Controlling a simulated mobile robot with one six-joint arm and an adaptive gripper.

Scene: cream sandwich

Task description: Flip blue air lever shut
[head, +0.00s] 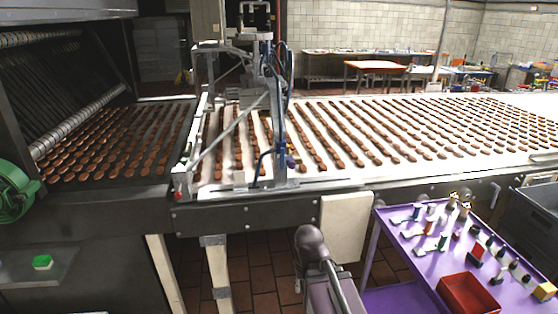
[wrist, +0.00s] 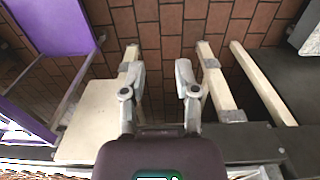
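A slim blue part (head: 264,158), which may be the blue air lever, shows low on the grey depositor frame (head: 274,120) above the conveyor in the head view. It is small there, and I cannot tell its exact position. Blue hoses run down the frame above it. The lever is not visible in the wrist view. My gripper (wrist: 160,72) is open and empty in the wrist view, its two fingers apart over the brown tiled floor. In the head view my arm stands in front of the conveyor, below and right of the depositor, well apart from the blue part.
The conveyor (head: 250,214) crosses the view with rows of brown biscuits. A purple cart (head: 408,243) with small parts and a red bin (head: 468,293) stands at the right. A cream panel (head: 346,225) and legs are under the conveyor. Tiled floor lies between.

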